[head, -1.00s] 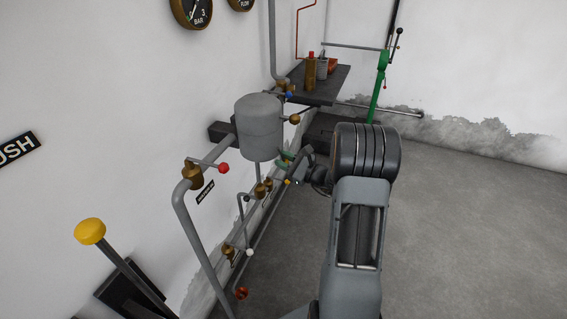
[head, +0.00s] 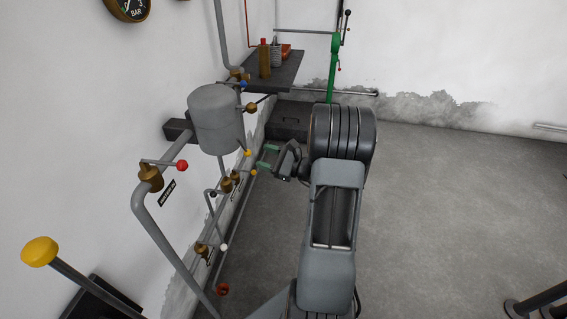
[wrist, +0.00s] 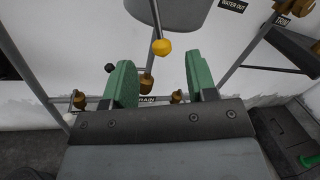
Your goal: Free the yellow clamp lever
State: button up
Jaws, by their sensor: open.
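A small yellow knob (head: 247,153) sits at the end of a thin lever beside the lower right of the grey tank (head: 215,118). In the wrist view the yellow knob (wrist: 161,46) hangs on its rod just beyond and between the green fingers. My gripper (head: 267,157) is open and empty, to the right of the knob in the head view. In the wrist view my gripper (wrist: 159,72) shows a wide gap between its fingers, with no contact on the knob visible. What the lever clamps cannot be made out.
A bigger yellow ball (head: 39,251) tops a thick lever at the lower left. Pipes and valves with red (head: 182,165), white (head: 223,247) and other knobs line the wall. A shelf (head: 285,72) with bottles stands behind. The floor on the right is mostly clear.

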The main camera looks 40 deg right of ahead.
jog(key=v, duration=0.6)
jog(key=shift+s+d, duration=0.15)
jog(key=shift+s, duration=0.1)
